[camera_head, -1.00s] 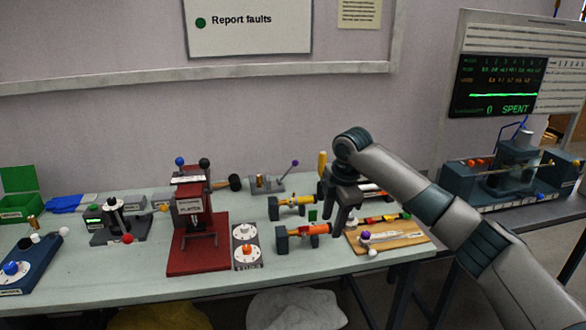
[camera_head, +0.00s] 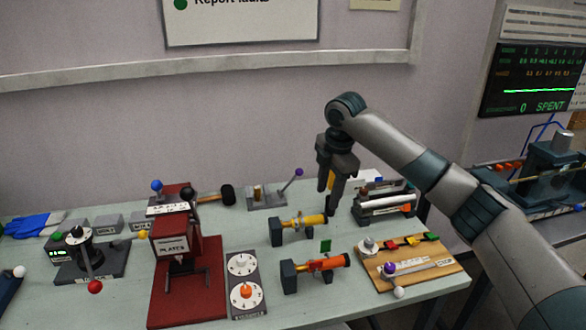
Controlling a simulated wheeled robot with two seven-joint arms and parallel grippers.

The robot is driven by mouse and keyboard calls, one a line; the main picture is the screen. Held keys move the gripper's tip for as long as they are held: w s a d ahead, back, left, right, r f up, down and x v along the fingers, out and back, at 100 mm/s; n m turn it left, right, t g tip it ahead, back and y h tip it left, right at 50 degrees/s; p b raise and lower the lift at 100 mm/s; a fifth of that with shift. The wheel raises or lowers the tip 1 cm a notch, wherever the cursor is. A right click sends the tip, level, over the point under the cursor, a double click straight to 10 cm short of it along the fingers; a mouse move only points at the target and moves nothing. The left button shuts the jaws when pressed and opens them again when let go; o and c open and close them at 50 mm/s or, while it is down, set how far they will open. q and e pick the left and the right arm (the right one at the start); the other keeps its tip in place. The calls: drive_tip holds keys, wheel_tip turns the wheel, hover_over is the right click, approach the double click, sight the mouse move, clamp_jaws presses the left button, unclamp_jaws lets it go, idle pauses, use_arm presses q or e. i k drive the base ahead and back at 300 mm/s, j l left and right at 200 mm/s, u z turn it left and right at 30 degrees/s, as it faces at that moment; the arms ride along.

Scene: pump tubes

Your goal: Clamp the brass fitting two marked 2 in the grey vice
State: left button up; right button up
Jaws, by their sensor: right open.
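The grey vice (camera_head: 268,201) sits at the back of the table, with a purple-knobbed lever (camera_head: 293,180) tilted up to the right. A small brass piece (camera_head: 257,193) stands at its left part; no number is readable on it, and I cannot tell whether it is clamped. My right gripper (camera_head: 331,202) is open and empty, pointing down to the right of the vice, near the end of a yellow tube on a dark block. A yellow upright thing (camera_head: 331,180) is partly hidden by it. My left gripper is not in view.
A red press (camera_head: 185,265) stands left of centre. A black-headed mallet (camera_head: 222,194) lies left of the vice. The yellow tube (camera_head: 312,220) and an orange tube (camera_head: 330,262) lie in front. A wooden board (camera_head: 425,272) is at the right.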

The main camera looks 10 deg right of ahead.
sight(299, 171)
drive_tip(key=i, duration=0.95)
